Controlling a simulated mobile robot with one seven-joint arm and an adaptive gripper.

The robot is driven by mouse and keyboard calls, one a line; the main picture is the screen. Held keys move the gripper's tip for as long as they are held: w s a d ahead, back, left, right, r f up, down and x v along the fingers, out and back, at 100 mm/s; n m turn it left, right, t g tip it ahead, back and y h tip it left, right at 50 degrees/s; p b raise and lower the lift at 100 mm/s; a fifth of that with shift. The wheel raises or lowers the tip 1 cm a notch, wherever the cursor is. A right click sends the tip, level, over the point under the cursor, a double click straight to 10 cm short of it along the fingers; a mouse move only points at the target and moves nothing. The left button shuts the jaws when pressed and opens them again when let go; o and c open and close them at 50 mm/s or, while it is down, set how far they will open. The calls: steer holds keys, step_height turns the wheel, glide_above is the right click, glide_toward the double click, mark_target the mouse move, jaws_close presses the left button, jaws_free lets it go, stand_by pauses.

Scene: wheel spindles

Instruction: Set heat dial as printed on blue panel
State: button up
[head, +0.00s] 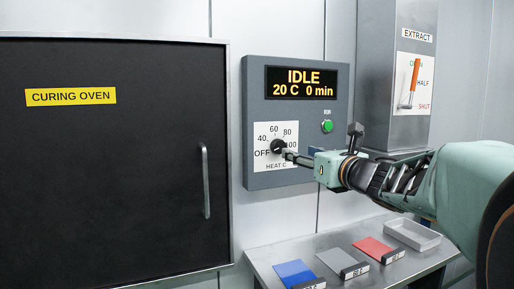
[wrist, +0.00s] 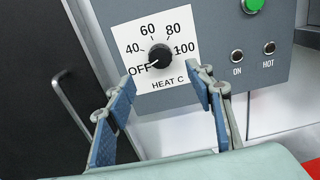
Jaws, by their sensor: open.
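The heat dial (head: 278,147) is a black knob on a white plate marked OFF, 40, 60, 80 and 100, HEAT C. In the wrist view the dial (wrist: 160,56) has its white pointer toward OFF. My gripper (head: 288,156) is at the dial's lower right in the head view. In the wrist view my gripper (wrist: 162,83) is open, its blue-padded fingers apart on either side below the dial, not visibly touching it. The blue panel (head: 296,273) lies on the bench; its label (head: 309,284) is too small to read.
The display (head: 307,82) reads IDLE, 20 C, 0 min. A green button (head: 327,126) sits right of the dial. The curing oven door (head: 110,160) is shut at left. Grey (head: 342,261) and red (head: 372,248) panels and a metal tray (head: 412,234) are on the bench. An extract lever (head: 414,80) is upper right.

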mark_target(280, 146)
steer(key=p+x, duration=0.1)
steer(key=x, duration=1)
steer(key=shift+s, duration=0.1)
steer(key=shift+c, duration=0.5)
steer(key=shift+f, duration=0.1)
steer(key=c, duration=1)
